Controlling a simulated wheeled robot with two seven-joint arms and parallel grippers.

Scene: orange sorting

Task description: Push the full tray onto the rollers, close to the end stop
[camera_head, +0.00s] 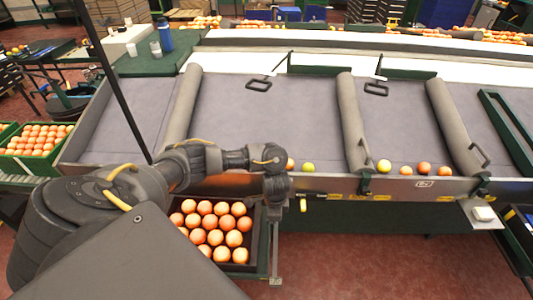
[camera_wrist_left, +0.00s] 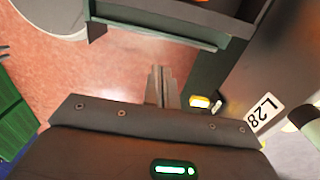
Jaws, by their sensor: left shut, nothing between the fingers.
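The full tray (camera_head: 257,225) is dark and holds several rows of oranges. It sits below the front edge of the sorting table, partly covered by my left arm in the head view. My left gripper (camera_wrist_left: 161,88) is shut and empty, its fingers over red floor in the left wrist view. I cannot make out the rollers or end stop clearly. My right gripper is not in view.
The sorting table (camera_head: 310,120) has grey lanes with padded dividers and a few fruits at its front edge. A green stand (camera_head: 263,262) borders the tray on the right. A green crate of oranges (camera_head: 38,140) stands at the left. Red floor (camera_head: 380,260) lies open at the right.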

